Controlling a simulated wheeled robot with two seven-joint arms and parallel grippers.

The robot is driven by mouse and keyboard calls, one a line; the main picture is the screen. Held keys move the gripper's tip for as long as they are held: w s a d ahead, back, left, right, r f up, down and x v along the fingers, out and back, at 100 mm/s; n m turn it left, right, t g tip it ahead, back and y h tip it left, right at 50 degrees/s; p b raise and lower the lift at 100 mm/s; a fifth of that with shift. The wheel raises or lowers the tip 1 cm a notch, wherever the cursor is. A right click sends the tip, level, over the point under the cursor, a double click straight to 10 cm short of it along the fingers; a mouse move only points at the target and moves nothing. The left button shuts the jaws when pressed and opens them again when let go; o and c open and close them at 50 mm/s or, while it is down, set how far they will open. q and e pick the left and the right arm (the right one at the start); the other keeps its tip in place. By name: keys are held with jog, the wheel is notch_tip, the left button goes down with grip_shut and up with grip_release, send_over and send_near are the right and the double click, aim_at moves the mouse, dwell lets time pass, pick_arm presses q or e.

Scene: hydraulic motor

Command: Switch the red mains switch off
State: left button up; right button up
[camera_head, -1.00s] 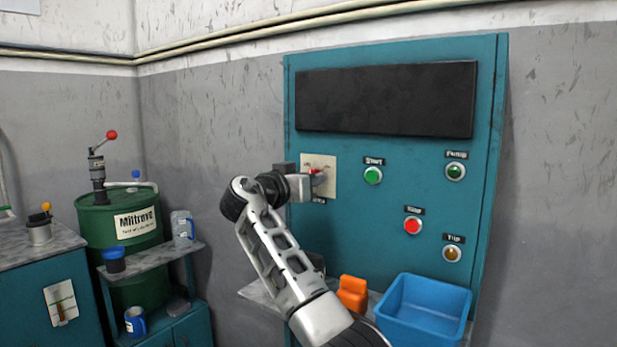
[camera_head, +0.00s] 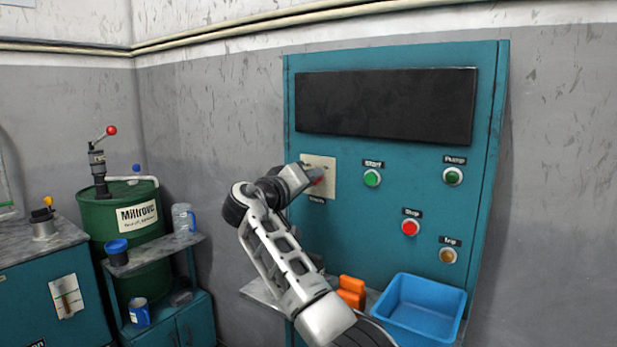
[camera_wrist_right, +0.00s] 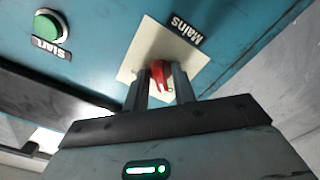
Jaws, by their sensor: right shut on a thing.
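The red mains switch (camera_wrist_right: 161,74) sits on a cream plate (camera_head: 326,167) at the left of the teal panel. In the right wrist view the two fingers of my right gripper (camera_wrist_right: 160,88) are shut on the red handle, one on each side. The view of the wrist is rolled against the panel. My left gripper is not in view.
The panel carries a green Start button (camera_head: 372,178), a red Stop button (camera_head: 411,228), a Pump button (camera_head: 453,176) and a Trip lamp (camera_head: 448,256). A blue bin (camera_head: 422,308) and an orange object (camera_head: 350,291) stand below. A green drum (camera_head: 112,230) stands at left.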

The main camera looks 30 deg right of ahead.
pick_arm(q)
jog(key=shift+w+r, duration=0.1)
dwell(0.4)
pick_arm(e)
jog(key=o, duration=0.7)
